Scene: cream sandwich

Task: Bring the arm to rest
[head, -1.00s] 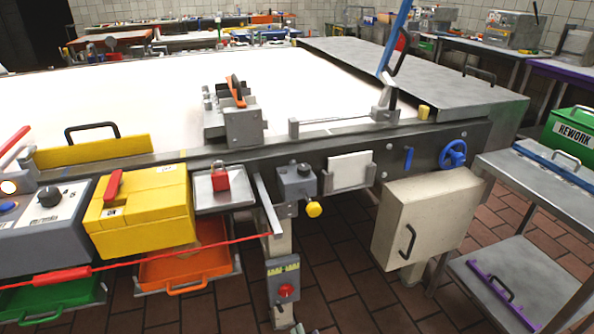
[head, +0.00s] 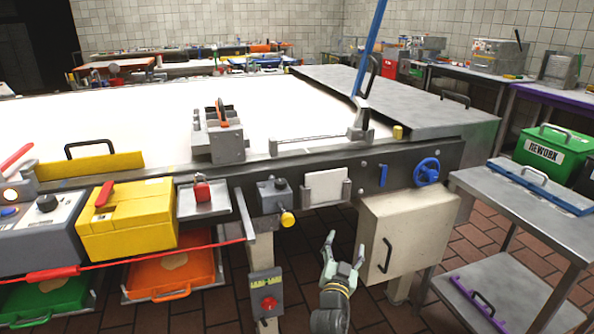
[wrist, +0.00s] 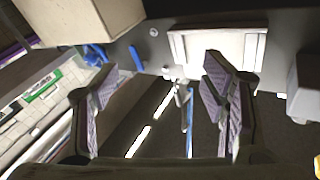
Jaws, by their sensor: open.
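My gripper (head: 343,252) is at the lower middle of the head view, with its two fingers pointing up and spread apart. It is open and empty, in front of the machine's front side and left of the beige cabinet (head: 428,235). In the wrist view the gripper (wrist: 163,105) shows its ridged finger pads wide apart with nothing between them. The white card in its holder (wrist: 217,50) is above the fingers there. In the head view this card (head: 325,186) is above and left of the gripper.
A yellow box (head: 128,220), a small tray with a red padlock (head: 203,191) and a blue handwheel (head: 427,171) line the machine's front. A grey side table (head: 540,215) stands at the right, near a green REWORK box (head: 543,152). Tiled floor is open between.

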